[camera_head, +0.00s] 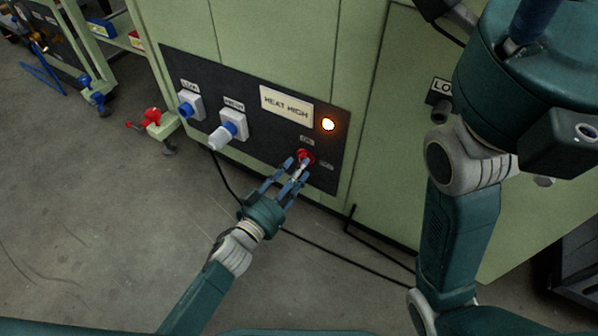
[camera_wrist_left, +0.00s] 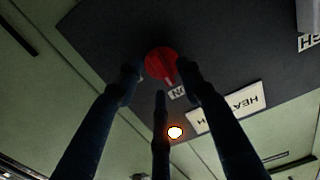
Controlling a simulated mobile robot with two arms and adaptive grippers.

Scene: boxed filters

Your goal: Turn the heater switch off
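The heater switch is a round red knob (camera_head: 306,155) low on the dark panel of the green cabinet. It also shows in the left wrist view (camera_wrist_left: 160,64), with the "ON" label beside it. An orange lamp (camera_head: 328,124) above it is lit. My left gripper (camera_head: 296,168) is at the knob, its three fingers spread and pointing at it. In the left wrist view two fingertips (camera_wrist_left: 158,80) flank the knob and the third is at its near side. I cannot tell whether they touch it. My right arm crosses the right side; its gripper is not visible.
A "HEAT HIGH" sign (camera_head: 286,106) is on the panel. A black cable (camera_head: 330,252) runs along the floor. A red-handled fitting (camera_head: 152,116) stands at the left; the floor there is open.

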